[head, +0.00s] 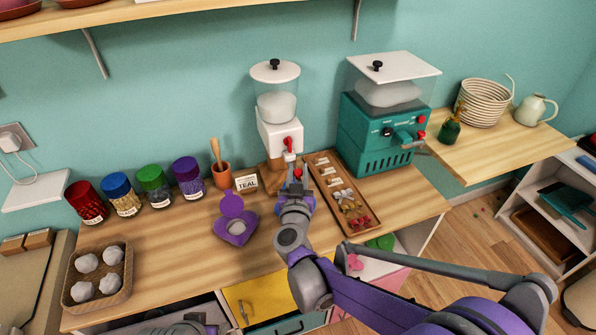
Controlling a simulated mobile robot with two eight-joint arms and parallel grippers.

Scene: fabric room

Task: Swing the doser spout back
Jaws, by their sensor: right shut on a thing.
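The white doser (279,130) stands against the wall on the wooden counter, with a clear hopper of white stuff and a white lid. A red tap or lever (288,144) shows on its front. My right gripper (298,175) is just in front of and below it, shut on a small red part that I take to be the doser spout (298,172). The fingers and wrist hide most of this part, so its angle cannot be told. My left gripper does not show; only grey arm parts reach the bottom edge.
A wooden tray (318,170) of small pieces lies close to the right of my gripper. The teal machine (348,129) stands beyond it. A TEAL card (246,184), a purple heart-shaped box (235,229) and several lidded jars (154,183) are to the left. The front middle counter is clear.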

